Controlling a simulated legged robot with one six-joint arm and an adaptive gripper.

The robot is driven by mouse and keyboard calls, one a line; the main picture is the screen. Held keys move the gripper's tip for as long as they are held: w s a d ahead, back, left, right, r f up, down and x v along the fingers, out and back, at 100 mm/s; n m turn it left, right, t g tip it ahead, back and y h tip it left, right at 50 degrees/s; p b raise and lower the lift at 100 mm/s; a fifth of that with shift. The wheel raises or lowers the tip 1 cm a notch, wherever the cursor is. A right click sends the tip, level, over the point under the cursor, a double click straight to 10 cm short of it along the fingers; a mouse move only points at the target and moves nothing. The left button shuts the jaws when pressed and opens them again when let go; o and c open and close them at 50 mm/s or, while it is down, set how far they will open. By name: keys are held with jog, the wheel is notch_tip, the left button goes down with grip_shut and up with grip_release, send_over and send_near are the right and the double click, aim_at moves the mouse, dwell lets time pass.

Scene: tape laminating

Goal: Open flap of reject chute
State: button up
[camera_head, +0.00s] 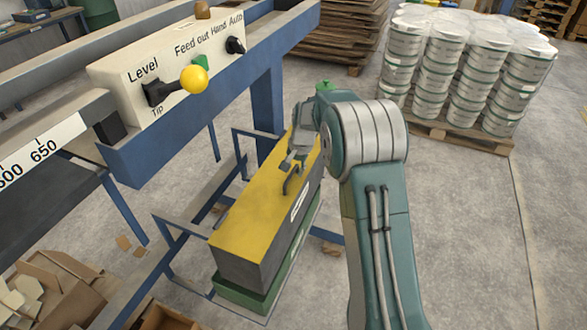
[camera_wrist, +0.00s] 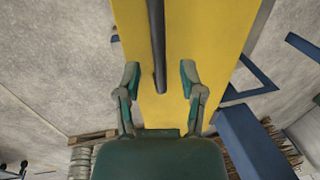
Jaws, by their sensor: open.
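The reject chute's yellow flap (camera_head: 250,217) lies flat over a long dark grey box (camera_head: 250,270) in the head view. The flap also fills the middle of the wrist view (camera_wrist: 210,35). A dark bar (camera_wrist: 157,40) runs along the flap there, its near end between my fingers. My gripper (camera_head: 288,180) is over the far half of the flap. In the wrist view my gripper (camera_wrist: 160,75) is open, one finger on each side of the bar, with no clear contact. The gap between fingertips and flap is hard to judge.
A blue frame (camera_head: 180,235) stands left of the chute. Above it, a control panel (camera_head: 175,70) carries a lever with a yellow ball knob (camera_head: 194,80). Stacked white buckets (camera_head: 465,60) stand on a pallet at the back right. The floor to the right is clear.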

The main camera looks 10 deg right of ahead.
jog(key=shift+f, duration=0.15)
grip_shut()
jog(key=shift+a, duration=0.1)
